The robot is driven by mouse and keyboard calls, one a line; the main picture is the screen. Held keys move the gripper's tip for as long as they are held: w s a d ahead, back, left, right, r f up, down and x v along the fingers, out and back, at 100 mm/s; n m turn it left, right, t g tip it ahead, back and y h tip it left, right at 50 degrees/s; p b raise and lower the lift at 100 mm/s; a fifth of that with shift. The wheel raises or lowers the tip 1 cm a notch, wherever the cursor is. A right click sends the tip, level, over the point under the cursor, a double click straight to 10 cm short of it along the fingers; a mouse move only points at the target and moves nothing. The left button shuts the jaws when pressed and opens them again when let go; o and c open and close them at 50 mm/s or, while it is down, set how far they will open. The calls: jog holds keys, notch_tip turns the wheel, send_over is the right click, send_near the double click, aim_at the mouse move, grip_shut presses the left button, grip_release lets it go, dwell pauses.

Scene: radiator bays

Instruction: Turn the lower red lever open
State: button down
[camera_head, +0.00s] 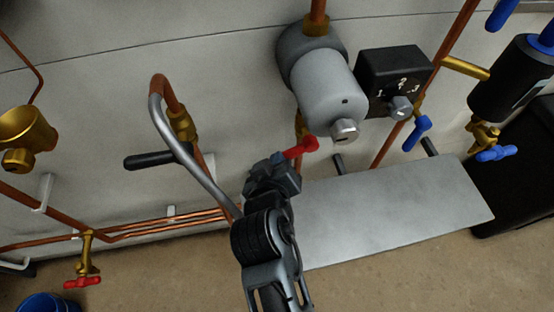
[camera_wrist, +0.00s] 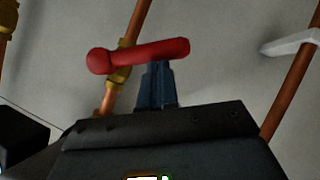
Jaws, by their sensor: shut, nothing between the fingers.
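A red lever (camera_head: 301,147) sits on a brass valve on the pipe below the grey cylinder, just beyond my gripper (camera_head: 282,163). In the wrist view the red lever (camera_wrist: 145,55) lies crosswise over the copper pipe and its brass valve (camera_wrist: 120,76), slightly tilted. My gripper (camera_wrist: 157,80) shows there as closed dark-blue fingers with their tips at the lever's lower edge. Nothing is between them. I cannot tell whether they touch the lever. A second red handle (camera_head: 82,282) is on a brass valve at the lower left, away from my gripper.
The grey cylinder (camera_head: 326,92) and a black dial box (camera_head: 393,80) are above the lever. A metal shelf (camera_head: 390,220) lies to the right of my arm. Blue levers (camera_head: 417,133) are farther right.

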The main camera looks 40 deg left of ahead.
jog(key=shift+f+n+t+b, duration=0.3)
jog(key=shift+f+t+b, duration=0.15)
jog(key=shift+b, duration=0.2)
jog(key=w+d+f+n+t+h+b, duration=0.1)
jog(key=w+d+f+n+t+b, duration=0.2)
jog(key=b, duration=1)
jog(key=shift+w+f+n+t+b, duration=0.15)
jog(key=shift+f+n+t+b, duration=0.2)
jog(key=shift+f+n+t, duration=1.2)
jog(key=shift+r+g, duration=0.1)
jog(key=shift+g, duration=0.2)
jog(key=v, duration=0.7)
jog(key=shift+s, duration=0.35)
jog(key=shift+r, duration=0.25)
